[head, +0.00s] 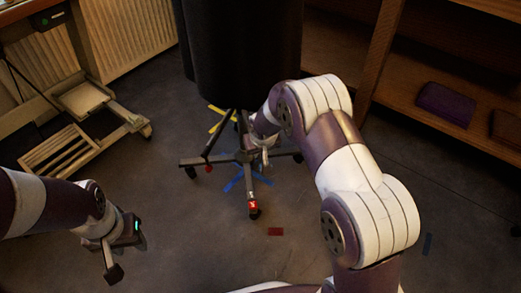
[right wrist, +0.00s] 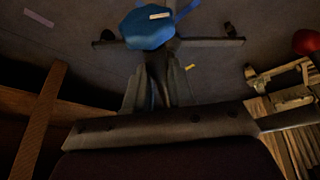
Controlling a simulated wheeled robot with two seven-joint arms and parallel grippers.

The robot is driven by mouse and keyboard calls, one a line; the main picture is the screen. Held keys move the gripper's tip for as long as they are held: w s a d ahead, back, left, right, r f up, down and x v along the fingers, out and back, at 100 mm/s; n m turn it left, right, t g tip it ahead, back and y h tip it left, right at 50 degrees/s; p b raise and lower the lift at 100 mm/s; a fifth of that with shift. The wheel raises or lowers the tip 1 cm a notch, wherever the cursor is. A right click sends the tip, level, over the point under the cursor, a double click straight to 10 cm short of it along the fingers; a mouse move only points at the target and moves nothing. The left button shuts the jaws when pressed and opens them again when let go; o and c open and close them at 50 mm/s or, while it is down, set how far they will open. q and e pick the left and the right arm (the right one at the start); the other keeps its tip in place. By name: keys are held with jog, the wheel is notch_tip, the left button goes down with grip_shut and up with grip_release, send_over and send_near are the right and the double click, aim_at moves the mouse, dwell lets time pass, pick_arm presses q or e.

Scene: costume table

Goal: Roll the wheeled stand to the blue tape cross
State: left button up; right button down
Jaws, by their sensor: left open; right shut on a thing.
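The wheeled stand (head: 243,157) has a dark pole and spread legs on casters, with a black cloth-like body (head: 240,50) above. The blue tape cross (head: 237,183) is on the floor under the stand's base, partly covered by its legs. My right gripper (head: 262,148) reaches the pole low down, just above the legs, and is shut on the stand; the contact is partly hidden by my arm. In the right wrist view its fingers (right wrist: 155,82) point to a blue rounded thing (right wrist: 148,28), with stand legs (right wrist: 210,42) behind. My left gripper (head: 118,255) is open and empty, well left of the stand.
A wheeled wooden rack (head: 70,150) stands left. A shelf (head: 460,120) with a purple folded thing (head: 445,102) stands right. Floor between left gripper and stand is clear.

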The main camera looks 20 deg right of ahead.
jog(key=shift+s+f, duration=0.2)
jog(key=shift+s, duration=0.1)
jog(key=c, duration=1)
grip_release()
jog(key=shift+o, duration=0.2)
jog(key=shift+r, duration=0.15)
jog(key=p+v, duration=0.6)
jog(key=v, duration=0.6)
jog(key=shift+r+p, duration=0.3)
jog(key=shift+r, duration=0.05)
jog(key=shift+a, duration=0.1)
